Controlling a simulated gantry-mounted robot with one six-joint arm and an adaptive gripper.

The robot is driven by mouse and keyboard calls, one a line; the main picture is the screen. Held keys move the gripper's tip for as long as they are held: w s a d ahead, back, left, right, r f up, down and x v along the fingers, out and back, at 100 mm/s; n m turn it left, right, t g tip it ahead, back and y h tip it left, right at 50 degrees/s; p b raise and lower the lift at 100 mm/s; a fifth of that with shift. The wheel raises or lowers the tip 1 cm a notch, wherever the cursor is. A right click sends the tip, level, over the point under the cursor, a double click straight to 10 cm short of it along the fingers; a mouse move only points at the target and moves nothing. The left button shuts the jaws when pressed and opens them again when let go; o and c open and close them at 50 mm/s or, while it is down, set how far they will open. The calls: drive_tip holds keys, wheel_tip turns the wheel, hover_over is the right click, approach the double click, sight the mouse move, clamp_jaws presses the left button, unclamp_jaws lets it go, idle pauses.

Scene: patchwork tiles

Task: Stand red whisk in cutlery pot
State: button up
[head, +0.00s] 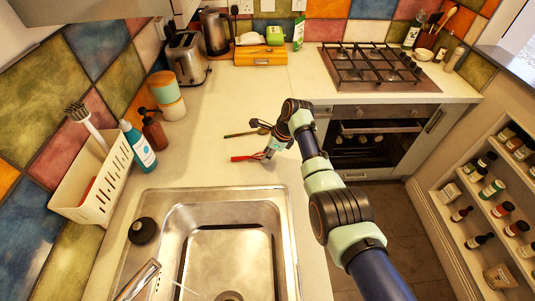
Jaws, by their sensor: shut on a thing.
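The red whisk (243,158) is low over the worktop, right of centre, with its red end pointing left. My gripper (268,154) is shut on its right part and hides some of it. Whether the whisk touches the worktop is hard to tell. A white slotted caddy (98,190), which looks like the cutlery pot, stands left of the sink, well apart from my gripper. A grey-headed brush (82,118) stands up in it, and something red shows through its slots.
A thin dark utensil (240,134) lies just behind the whisk. The sink (220,195) is in front. The hob (375,66) is back right. Worktop between is clear.

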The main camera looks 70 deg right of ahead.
drive_tip(key=o, duration=0.9)
drive_tip(key=shift+o, duration=0.2)
drive_tip(key=shift+f+b, duration=0.3)
drive_tip(key=shift+b, duration=0.1)
drive_tip(key=p+v, duration=0.3)
drive_tip(key=v, duration=0.5)
drive_tip(key=shift+s+a, duration=0.2)
drive_tip(key=shift+a, duration=0.15)
